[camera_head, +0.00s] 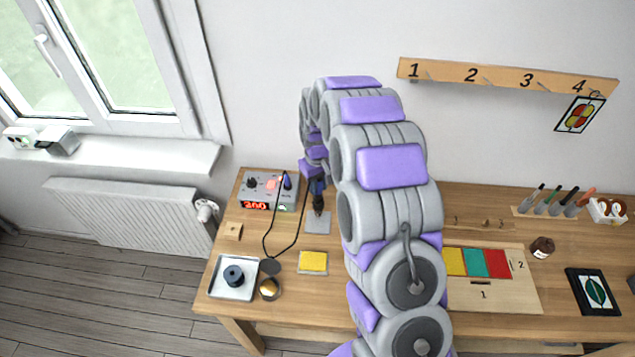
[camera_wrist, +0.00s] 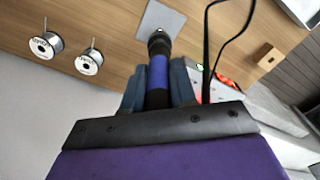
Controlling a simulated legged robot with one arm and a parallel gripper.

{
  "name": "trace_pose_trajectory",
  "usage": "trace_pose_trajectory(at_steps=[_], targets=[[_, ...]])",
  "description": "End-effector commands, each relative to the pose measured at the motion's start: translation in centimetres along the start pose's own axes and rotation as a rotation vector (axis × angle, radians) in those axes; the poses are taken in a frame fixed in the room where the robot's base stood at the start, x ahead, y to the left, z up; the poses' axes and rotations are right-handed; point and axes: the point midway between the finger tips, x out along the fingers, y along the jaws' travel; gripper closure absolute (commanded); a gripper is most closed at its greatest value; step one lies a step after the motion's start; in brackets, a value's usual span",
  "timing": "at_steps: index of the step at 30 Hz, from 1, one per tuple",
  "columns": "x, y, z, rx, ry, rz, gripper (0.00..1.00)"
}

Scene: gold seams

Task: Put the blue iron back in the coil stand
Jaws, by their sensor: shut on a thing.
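The blue iron (camera_wrist: 158,72) has a blue grip and a dark front end. It also shows in the head view (camera_head: 318,187), pointing down over a small grey plate (camera_head: 318,225). My gripper (camera_wrist: 157,84) is shut on the iron, with one finger on each side of the grip. The grey plate also shows beyond the iron's dark end in the wrist view (camera_wrist: 160,18). I cannot make out a coil on the plate, or whether the iron touches anything there. The coil stand is not clearly visible.
A control box (camera_head: 268,190) with a red display stands left of my gripper, with a black cord looping in front. A yellow sponge (camera_head: 313,262), an open tin (camera_head: 270,288) and a white tray (camera_head: 226,291) lie nearer. Two spools (camera_wrist: 45,45) show in the wrist view.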

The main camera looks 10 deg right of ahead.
Motion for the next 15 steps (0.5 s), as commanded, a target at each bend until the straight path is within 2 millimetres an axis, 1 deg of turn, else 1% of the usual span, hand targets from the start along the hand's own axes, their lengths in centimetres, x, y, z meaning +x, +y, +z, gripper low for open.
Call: trace_pose_trajectory(at_steps=[15], targets=[[1.2, 0.0, 0.0, 0.0, -0.001, 0.0, 1.0]])
